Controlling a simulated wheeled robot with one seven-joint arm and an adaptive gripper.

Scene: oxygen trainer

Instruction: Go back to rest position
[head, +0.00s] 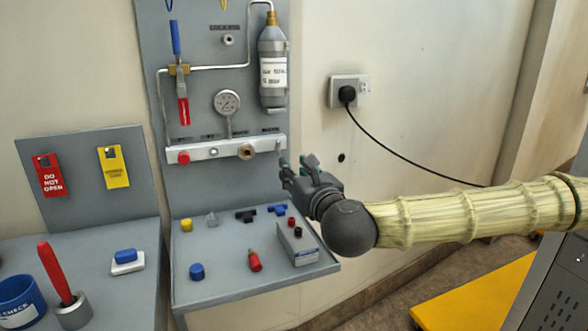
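My gripper (286,172) is at the end of my arm, which reaches in from the right. It is in front of the right edge of the grey trainer panel (205,100), just below the right end of the white manifold bar (225,149). Its fingers point left toward the panel. They are small in the picture and partly overlap, so I cannot tell whether they are open or shut, or whether they touch the panel. I see no object between them. The grey box (297,247) with red and black terminals stands on the shelf below my gripper.
The shelf (225,285) holds several small caps, fittings and a red bottle-shaped piece (255,261). A grey cylinder (272,75) and a gauge (228,102) are on the panel. A black cable (400,155) runs from the wall socket behind my arm. A yellow platform (470,295) is lower right.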

